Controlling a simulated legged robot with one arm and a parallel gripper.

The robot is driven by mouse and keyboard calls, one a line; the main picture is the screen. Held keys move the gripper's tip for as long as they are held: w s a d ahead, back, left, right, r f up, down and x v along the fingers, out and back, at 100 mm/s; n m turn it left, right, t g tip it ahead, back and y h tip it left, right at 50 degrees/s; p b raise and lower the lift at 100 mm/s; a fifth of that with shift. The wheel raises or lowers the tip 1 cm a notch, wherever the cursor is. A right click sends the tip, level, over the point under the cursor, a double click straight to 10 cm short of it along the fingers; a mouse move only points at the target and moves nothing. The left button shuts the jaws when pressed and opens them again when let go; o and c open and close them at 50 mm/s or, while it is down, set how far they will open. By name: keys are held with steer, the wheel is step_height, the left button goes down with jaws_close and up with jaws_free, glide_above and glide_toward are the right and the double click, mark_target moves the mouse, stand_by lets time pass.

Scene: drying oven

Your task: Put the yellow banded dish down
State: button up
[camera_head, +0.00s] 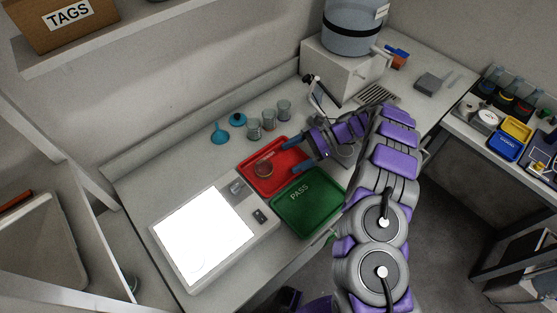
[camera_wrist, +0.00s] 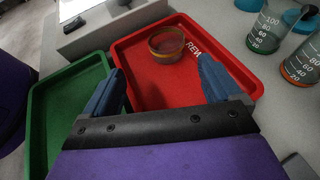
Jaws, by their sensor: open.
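The yellow banded dish (camera_wrist: 167,45) is a round, see-through dish with a yellowish band. It rests in the red tray (camera_wrist: 146,83), towards the tray's far side in the wrist view, beside the white lettering. In the head view the dish (camera_head: 264,169) lies at the left part of the red tray (camera_head: 287,184). My gripper (camera_wrist: 160,85) is open, its two blue fingers spread over the near part of the red tray and apart from the dish. In the head view my gripper (camera_head: 292,156) reaches in from the right. Nothing is between the fingers.
The green PASS tray (camera_head: 308,204) stands beside the red tray. A bright white light panel (camera_head: 204,234) lies at the left. Several beakers (camera_head: 269,120) and a blue funnel (camera_head: 220,134) stand behind the trays. A large blue-grey container (camera_head: 352,28) is at the back.

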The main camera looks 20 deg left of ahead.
steer(key=shift+v, duration=1.1)
steer(key=shift+w+a+f, duration=0.1)
steer(key=shift+a, duration=0.35)
steer(key=s+d+r+n+t+h, duration=0.1)
steer(key=s+d+r+n+h, duration=0.2)
steer(key=s+r, duration=0.5)
steer(key=s+d+r+n+t+h, duration=0.1)
steer(key=s+d+r+n, duration=0.3)
steer(key=r, duration=0.8)
steer(key=s+d+r+n+t+h, duration=0.2)
steer(key=s+d+t+h, duration=0.3)
steer(key=s+d, duration=1.6)
steer(key=s+n+h, duration=0.1)
steer(key=s, duration=0.2)
steer(key=shift+d, duration=0.4)
steer(key=shift+c, duration=0.5)
